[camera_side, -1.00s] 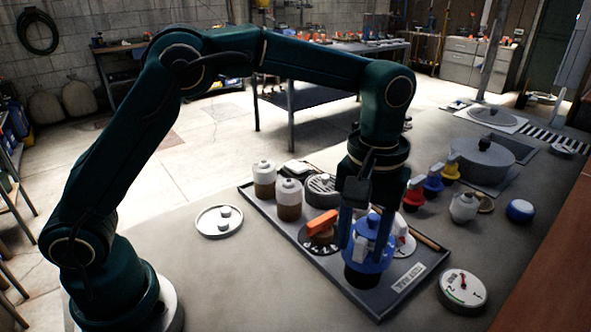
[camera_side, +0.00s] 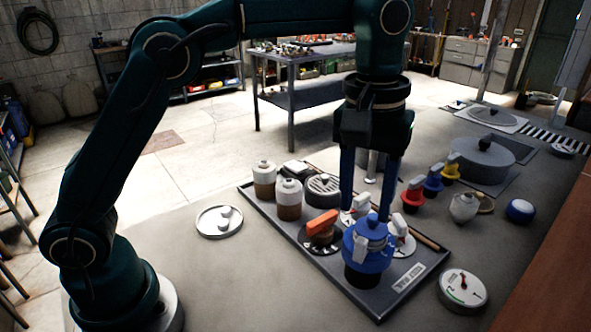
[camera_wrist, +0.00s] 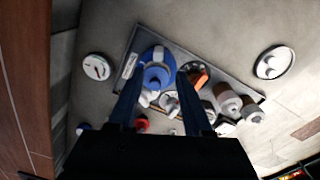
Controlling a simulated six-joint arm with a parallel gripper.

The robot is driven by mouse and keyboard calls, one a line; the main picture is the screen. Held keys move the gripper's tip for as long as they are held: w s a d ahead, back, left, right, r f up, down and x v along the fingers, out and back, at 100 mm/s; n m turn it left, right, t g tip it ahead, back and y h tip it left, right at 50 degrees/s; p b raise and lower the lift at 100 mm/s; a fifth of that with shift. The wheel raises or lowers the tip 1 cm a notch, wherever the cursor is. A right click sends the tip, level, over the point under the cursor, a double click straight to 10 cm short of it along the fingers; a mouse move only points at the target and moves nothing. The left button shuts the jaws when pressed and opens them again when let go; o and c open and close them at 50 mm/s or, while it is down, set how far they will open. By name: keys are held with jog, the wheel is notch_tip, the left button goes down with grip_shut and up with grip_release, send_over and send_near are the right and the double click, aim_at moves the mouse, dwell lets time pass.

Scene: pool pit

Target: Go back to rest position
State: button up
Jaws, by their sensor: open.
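My gripper (camera_side: 367,198) is open and empty, its two blue fingers pointing down above the dark tray (camera_side: 310,248) in the side view. A blue valve-like piece with a white handle (camera_side: 370,252) stands on the near part of the tray, in front of and below the fingers. The wrist view shows the blue piece (camera_wrist: 157,58) beyond the spread fingers, with nothing held between them. My arm is raised, with its upper link running out of the top of the side view.
An orange-handled valve (camera_side: 321,226) and white-capped jars (camera_side: 289,199) stand on the tray. A round gauge (camera_side: 463,289) lies to the right and a small white dish (camera_side: 219,221) to the left. Open floor lies at left.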

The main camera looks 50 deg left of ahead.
jog(key=s+a+r+t, duration=0.3)
jog(key=s+a+r, duration=0.4)
jog(key=s+a, duration=0.1)
jog(key=s+a+f+m+t, duration=0.2)
jog(key=s+a+f+m, duration=0.1)
jog(key=s+f, duration=0.4)
jog(key=shift+f+m, duration=0.7)
